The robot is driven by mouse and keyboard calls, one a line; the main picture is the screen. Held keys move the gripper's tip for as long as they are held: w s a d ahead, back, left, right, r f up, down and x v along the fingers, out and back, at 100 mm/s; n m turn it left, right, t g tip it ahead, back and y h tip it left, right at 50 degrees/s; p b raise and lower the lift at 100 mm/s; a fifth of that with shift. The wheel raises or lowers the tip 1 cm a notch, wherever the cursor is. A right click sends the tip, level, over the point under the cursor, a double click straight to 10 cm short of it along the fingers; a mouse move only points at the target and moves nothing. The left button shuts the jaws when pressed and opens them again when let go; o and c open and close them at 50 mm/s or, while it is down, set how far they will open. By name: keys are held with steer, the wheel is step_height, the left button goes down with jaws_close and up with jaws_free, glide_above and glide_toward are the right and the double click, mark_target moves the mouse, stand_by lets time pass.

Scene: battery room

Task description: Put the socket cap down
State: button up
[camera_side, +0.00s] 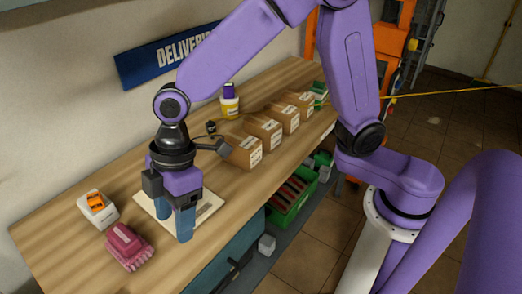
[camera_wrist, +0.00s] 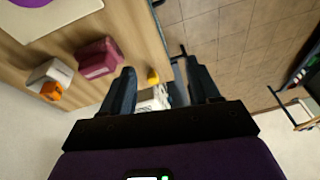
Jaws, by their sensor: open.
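My gripper (camera_side: 174,220) points down with its two blue fingers apart, at the pale board (camera_side: 208,210) on the bench. In the wrist view my gripper (camera_wrist: 160,72) shows open, with nothing clearly held between the fingers. The pale board (camera_wrist: 80,12) carries a round purple shape (camera_wrist: 40,12), partly cut off by the frame; the gripper hides that part in the side view. A small yellow piece (camera_wrist: 152,76) shows between the fingertips, near the bench edge. I cannot tell which of these, if any, is the socket cap.
A maroon block (camera_side: 128,246) and a white block with an orange top (camera_side: 98,209) stand at the left. Several cardboard boxes (camera_side: 244,150) line the right part of the bench, with a yellow-and-purple container (camera_side: 229,102) behind. A green crate (camera_side: 290,198) sits below the front edge.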

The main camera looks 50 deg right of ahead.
steer(key=s+d+m+h, duration=0.1)
steer(key=s+d, duration=0.4)
steer(key=d, duration=0.4)
steer(key=s+d+r+m+h, duration=0.1)
steer(key=s+d, duration=0.4)
steer(key=d, duration=0.4)
steer(key=s+d+m, duration=0.1)
steer(key=s+d, duration=0.4)
steer(key=d, duration=0.4)
steer(key=shift+s+d+r+m+t+h, duration=0.25)
steer(key=shift+d+m+t+h, duration=0.05)
steer(key=shift+d+m+h, duration=0.1)
